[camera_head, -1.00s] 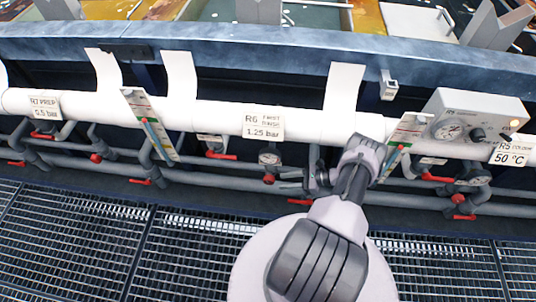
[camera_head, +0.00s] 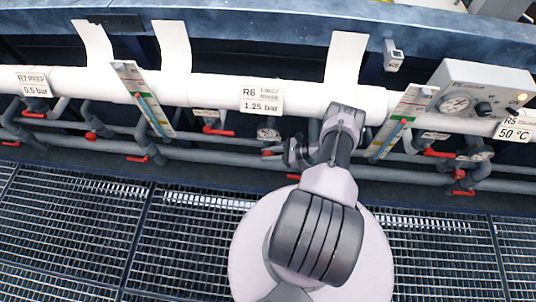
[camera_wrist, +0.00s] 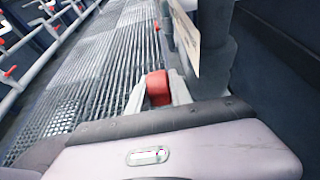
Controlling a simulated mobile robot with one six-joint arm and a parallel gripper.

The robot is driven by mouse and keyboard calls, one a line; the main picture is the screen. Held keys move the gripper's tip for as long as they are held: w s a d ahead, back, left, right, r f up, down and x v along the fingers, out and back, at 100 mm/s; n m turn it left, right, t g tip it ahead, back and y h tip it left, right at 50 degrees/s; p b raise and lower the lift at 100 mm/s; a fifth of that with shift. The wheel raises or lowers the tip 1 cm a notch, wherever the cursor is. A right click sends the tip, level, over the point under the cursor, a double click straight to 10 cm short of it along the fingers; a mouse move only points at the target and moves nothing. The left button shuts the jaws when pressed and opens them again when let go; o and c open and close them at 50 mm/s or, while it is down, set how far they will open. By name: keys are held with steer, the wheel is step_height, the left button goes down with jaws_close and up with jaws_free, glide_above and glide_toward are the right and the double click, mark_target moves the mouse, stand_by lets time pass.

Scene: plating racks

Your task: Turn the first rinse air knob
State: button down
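The R6 first rinse label (camera_head: 262,97), reading 1.25 bar, hangs on the white pipe. Below it are a round gauge (camera_head: 268,133) and a red knob (camera_head: 270,154) on the grey piping. My gripper (camera_head: 290,153) is just right of this knob, pointing left, partly hidden by my arm. In the wrist view, a red knob (camera_wrist: 158,88) is between the two pale fingers of my gripper (camera_wrist: 158,98), one finger on each side. The fingers look apart; whether they touch the knob cannot be told.
A tag plate (camera_wrist: 186,36) and dark grey piping (camera_wrist: 215,55) stand close beside the right finger. A tilted flow tube (camera_head: 402,122) and a grey control box (camera_head: 480,88) are to the right. Grating (camera_head: 90,235) covers the open floor in front.

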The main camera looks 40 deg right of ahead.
steer(key=shift+t+y, duration=0.5)
steer(key=shift+t, duration=0.1)
steer(key=c, duration=1.4)
jaws_free()
steer(key=shift+c, duration=0.2)
steer(key=v, duration=0.7)
steer(key=shift+s+d, duration=0.2)
